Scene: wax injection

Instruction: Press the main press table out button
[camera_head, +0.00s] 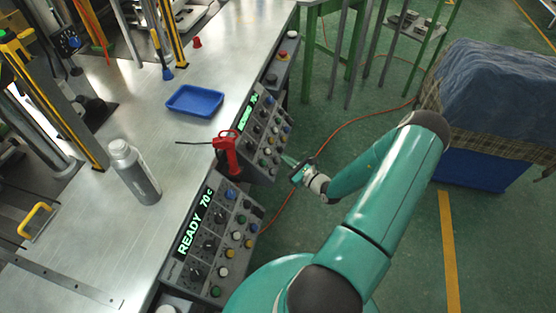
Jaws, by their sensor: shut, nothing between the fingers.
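Two sloped grey control panels stand along the right edge of the metal press table (118,225). The near panel (212,264) has a lit display (194,221) reading "READY 70c" and several coloured buttons and black knobs. The far panel (258,160) has a similar green-lit display (246,113) and several buttons. Labels are too small to read, so I cannot tell which button is the table out button. My gripper (286,160) is shut and empty. In the picture it is just right of the far panel's buttons; no contact is clear.
A red-handled tool (228,156) sits between the panels, its thin nozzle pointing left. A grey bottle (135,172) and a blue tray (195,101) stand on the table. A cloth-covered blue crate (484,172) is at right. Green floor beside the panels is open, with a red hose (345,124) across it.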

